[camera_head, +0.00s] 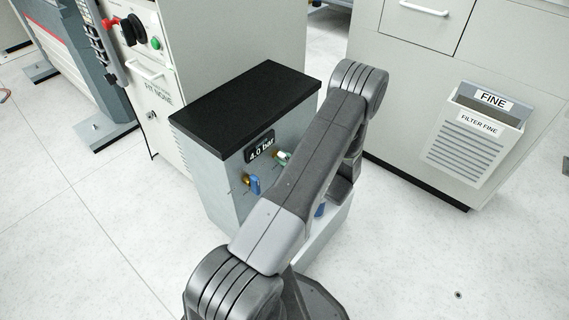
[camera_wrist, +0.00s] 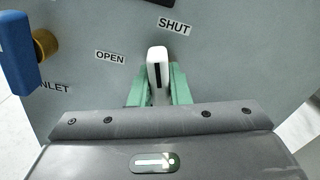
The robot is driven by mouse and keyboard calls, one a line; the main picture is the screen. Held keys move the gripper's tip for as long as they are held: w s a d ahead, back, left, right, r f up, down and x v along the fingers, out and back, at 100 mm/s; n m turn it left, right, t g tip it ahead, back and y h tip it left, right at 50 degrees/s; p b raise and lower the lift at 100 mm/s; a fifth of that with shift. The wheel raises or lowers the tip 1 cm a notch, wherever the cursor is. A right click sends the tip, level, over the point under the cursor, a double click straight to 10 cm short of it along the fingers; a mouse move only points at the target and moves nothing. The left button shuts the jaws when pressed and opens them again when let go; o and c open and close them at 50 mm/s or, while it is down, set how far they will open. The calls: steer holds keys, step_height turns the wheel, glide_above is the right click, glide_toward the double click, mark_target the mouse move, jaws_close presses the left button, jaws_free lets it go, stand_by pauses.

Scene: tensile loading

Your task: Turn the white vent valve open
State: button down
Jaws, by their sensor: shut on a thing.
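The white vent valve handle (camera_wrist: 157,62) stands upright in the middle of the wrist view, with a dark slot down its face. My gripper (camera_wrist: 158,88) is shut on it, one green finger on each side. The word SHUT is printed just above and right of the handle, and OPEN is printed to its left. The handle points up, nearer SHUT than OPEN. In the head view, my arm hides most of the gripper and valve; a small white and green patch shows beside the arm below the 4.0 bar display (camera_head: 260,147).
A blue inlet handle (camera_wrist: 16,50) on a brass stem is left of the valve; it also shows in the head view (camera_head: 254,185). The valves are on a grey cabinet with a black top (camera_head: 245,105). A filter cabinet (camera_head: 470,60) stands right; open floor lies at lower left.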

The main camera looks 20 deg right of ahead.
steer(key=n+b, duration=0.7)
steer(key=shift+s+a+f, duration=0.15)
steer(key=shift+a+f, duration=0.05)
steer(key=shift+f, duration=0.2)
steer(key=n+b, duration=0.2)
steer(key=n, duration=0.1)
steer(key=shift+n, duration=1.9)
steer(key=c, duration=1.4)
jaws_free()
steer(key=shift+o, duration=0.2)
steer(key=shift+s, duration=0.1)
steer(key=p+v, duration=0.3)
steer(key=v, duration=1)
steer(key=shift+s+d, duration=0.25)
